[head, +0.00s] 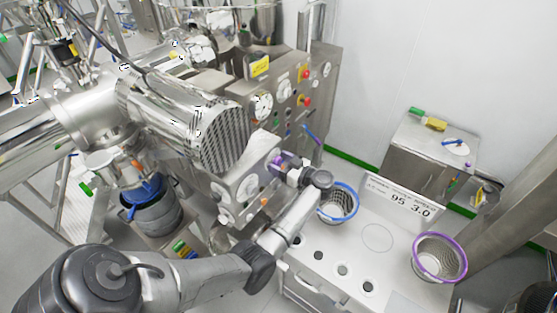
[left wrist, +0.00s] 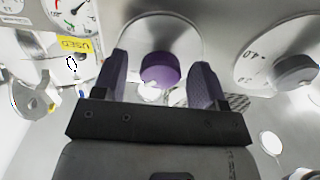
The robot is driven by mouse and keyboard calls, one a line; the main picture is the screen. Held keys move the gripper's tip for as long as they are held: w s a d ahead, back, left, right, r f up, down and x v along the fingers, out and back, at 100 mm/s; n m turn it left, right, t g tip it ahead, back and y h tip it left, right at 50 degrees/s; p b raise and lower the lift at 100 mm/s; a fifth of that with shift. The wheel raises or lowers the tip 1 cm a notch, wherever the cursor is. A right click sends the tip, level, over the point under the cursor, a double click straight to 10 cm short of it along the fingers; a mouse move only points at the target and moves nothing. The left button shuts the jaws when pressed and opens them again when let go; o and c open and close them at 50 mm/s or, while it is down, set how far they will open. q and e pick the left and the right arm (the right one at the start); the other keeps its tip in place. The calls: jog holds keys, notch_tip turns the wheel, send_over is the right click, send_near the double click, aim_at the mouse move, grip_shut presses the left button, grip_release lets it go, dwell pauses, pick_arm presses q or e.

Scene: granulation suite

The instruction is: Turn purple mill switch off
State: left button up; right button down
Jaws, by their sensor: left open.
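The purple mill switch (left wrist: 160,68) is a round purple knob on a pale round dial plate (left wrist: 185,38) in the left wrist view. My left gripper (left wrist: 160,80) is open, with one dark finger on each side of the knob. I cannot tell whether the fingers touch it. In the head view my left gripper (head: 281,165) is at the steel control panel (head: 240,190), which it partly hides. The knob's pointer setting cannot be read. My right gripper is not in view.
A grey knob with a numbered dial (left wrist: 295,68) is right of the purple one. A gauge (left wrist: 72,12) and yellow label (left wrist: 76,44) are at left. The bench holds a blue-rimmed basket (head: 338,203), a purple-rimmed basket (head: 439,257) and a display (head: 405,198).

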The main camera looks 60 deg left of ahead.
pick_arm(q)
jog(key=shift+s+a, duration=0.15)
jog(key=shift+a, duration=0.1)
jog(key=c, duration=0.9)
jog(key=shift+c, duration=0.2)
